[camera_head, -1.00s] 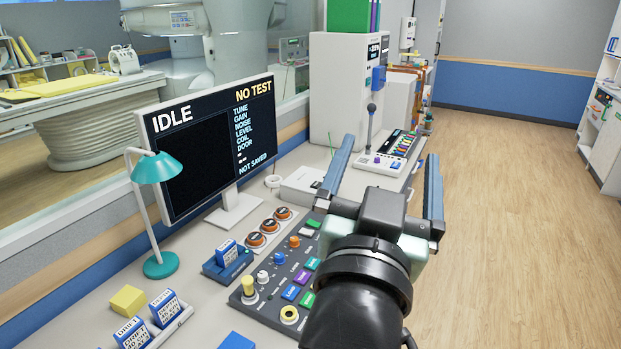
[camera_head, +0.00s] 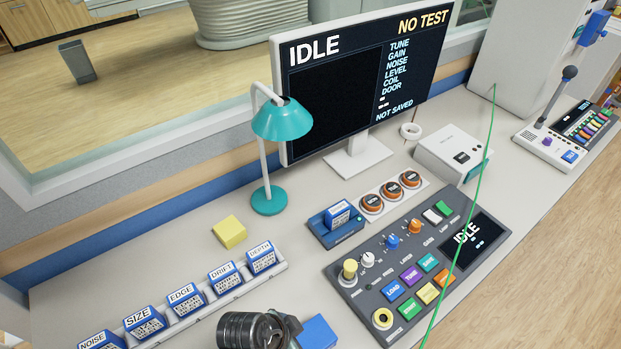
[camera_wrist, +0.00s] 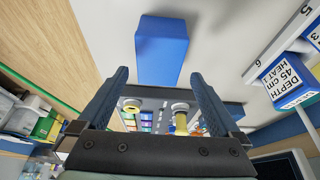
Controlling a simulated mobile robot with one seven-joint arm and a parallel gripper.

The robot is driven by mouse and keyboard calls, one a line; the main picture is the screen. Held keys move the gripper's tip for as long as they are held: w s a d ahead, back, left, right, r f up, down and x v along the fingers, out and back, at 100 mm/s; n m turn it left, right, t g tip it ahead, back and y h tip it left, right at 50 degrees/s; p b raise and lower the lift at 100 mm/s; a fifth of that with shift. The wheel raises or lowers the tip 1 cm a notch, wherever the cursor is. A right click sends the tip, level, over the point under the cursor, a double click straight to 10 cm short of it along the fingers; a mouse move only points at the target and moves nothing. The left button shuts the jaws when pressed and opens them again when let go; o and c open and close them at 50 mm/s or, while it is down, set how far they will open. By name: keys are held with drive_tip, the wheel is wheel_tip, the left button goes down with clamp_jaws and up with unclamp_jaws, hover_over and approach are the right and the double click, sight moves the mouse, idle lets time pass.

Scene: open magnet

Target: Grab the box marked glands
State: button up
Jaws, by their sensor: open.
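No label reading "glands" can be read in any view. A plain blue box (camera_head: 318,333) lies at the bottom edge of the head view, beside my dark arm link. A blue box (camera_wrist: 162,50) also shows in the wrist view, just beyond my fingertips, with no marking on its visible faces. My gripper (camera_wrist: 158,76) is open and empty, its two blue fingers apart on either side of the view's middle. The fingers are outside the head view. A small blue-and-white labelled box (camera_head: 338,214) sits in a blue holder; its text is too small to read.
A white rack (camera_head: 215,303) holds several boxes marked NOISE, SIZE, EDGE, DRIFT and DEPTH. A control panel (camera_head: 380,262), teal lamp (camera_head: 282,122), monitor (camera_head: 330,100) and yellow block (camera_head: 229,232) stand nearby. A green line (camera_head: 470,205) crosses the head view.

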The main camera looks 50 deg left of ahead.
sight(309, 340)
drive_tip(key=x, duration=0.6)
drive_tip(key=shift+w+f, duration=0.2)
drive_tip(key=shift+w, duration=0.05)
drive_tip(key=shift+w+f, duration=0.1)
drive_tip(key=shift+f, duration=0.25)
drive_tip(key=shift+f, duration=0.2)
idle(0.3)
drive_tip(key=c, duration=1.3)
